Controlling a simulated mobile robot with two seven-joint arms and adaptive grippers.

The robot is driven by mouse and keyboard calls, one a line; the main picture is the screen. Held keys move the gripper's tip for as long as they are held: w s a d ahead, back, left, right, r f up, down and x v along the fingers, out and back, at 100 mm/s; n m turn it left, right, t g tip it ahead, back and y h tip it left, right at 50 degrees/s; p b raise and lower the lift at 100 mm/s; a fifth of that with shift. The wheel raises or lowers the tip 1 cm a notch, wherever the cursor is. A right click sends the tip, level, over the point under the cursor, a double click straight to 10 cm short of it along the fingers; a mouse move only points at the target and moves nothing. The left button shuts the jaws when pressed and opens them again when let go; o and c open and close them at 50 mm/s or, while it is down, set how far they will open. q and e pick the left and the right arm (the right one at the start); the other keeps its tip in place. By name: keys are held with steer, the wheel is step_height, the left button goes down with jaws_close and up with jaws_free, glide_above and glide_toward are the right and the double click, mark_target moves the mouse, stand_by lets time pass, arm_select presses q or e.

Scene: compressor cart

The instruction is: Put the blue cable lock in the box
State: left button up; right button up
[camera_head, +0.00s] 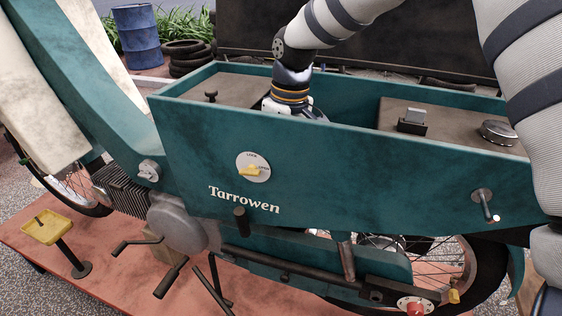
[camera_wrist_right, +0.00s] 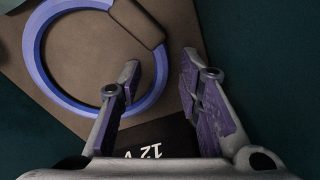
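The blue cable lock (camera_wrist_right: 36,72) shows in the right wrist view as a blue ring with a brownish lock body (camera_wrist_right: 136,22) at its upper right. It lies on or over a brown surface. My right gripper (camera_wrist_right: 160,60) is open above it, with the ring's right side between the spread fingers. In the head view my right arm reaches down into the teal box section marked Tarrowen (camera_head: 330,160). Its front wall hides the gripper fingers and the lock. My left gripper is not in view.
A black item marked "12 V" (camera_wrist_right: 150,150) lies below the fingers. Brown lids flank the opening, the left with a knob (camera_head: 211,96), the right with a latch (camera_head: 413,121) and round cap (camera_head: 498,132). A yellow-handled lock knob (camera_head: 250,170) sits on the front wall.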

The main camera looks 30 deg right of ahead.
step_height(320, 180, up, 12)
steer(key=d, duration=0.1)
steer(key=shift+s, duration=0.25)
steer(key=shift+r, duration=0.1)
